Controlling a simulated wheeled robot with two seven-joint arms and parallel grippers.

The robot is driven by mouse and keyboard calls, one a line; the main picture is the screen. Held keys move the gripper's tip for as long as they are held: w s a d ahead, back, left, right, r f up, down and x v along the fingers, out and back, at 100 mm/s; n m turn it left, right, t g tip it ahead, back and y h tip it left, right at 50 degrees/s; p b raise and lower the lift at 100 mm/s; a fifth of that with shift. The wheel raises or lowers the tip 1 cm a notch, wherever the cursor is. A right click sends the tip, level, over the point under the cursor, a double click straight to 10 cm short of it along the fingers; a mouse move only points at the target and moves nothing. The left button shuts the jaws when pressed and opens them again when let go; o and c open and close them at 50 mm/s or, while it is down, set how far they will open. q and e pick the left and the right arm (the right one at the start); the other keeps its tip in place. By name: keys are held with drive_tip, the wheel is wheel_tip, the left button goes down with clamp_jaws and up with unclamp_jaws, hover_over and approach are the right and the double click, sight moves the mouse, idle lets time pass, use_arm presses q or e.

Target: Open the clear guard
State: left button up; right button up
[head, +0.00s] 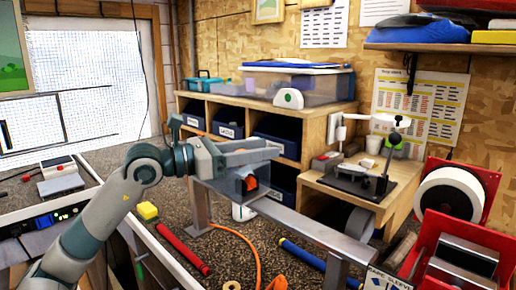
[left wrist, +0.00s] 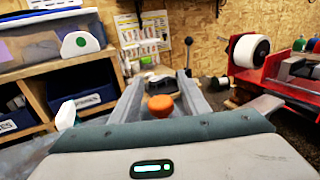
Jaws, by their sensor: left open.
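My left gripper (head: 276,150) reaches in from the left in the head view, with its jaws open and empty. Just below it, a see-through grey box that looks like the clear guard (head: 232,187) sits at the near end of a metal rail. An orange part (head: 249,183) shows at the guard. In the left wrist view the orange part (left wrist: 160,105) lies ahead, between the spread fingers of the left gripper (left wrist: 163,108). The gripper hides some of the guard's top. I cannot tell contact, or the guard's edges in the wrist view. My right gripper is out of view.
The metal rail (head: 305,228) runs toward the lower right. A wooden shelf unit (head: 235,108) with blue bins stands behind. A red machine with a white roll (head: 448,196) is at right.

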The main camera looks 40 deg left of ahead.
use_arm(q)
clamp_jaws()
drive_tip(key=shift+r, duration=0.15)
